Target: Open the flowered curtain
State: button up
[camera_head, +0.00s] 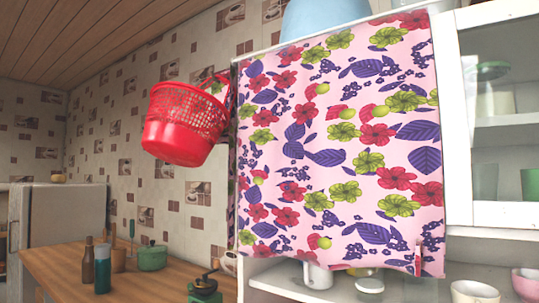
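The flowered curtain (340,150) is pink with red, green and purple flowers and leaves. It hangs spread flat across the front of a white wall cabinet (458,120), hiding the shelf space behind it. Its lower edge is slightly wavy and ends above an open lower shelf. A small red and white piece (418,260) shows at its lower right corner; I cannot tell what it is. My gripper is not in view.
A red basket (185,122) hangs left of the curtain. Cups (474,292) and a white mug (317,275) stand on the lower shelf. A wooden counter (60,268) at lower left holds bottles (102,268), a green pot (152,258) and a grinder (204,290).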

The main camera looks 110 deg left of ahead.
aim_at(339, 150)
jog(key=u, duration=2.9)
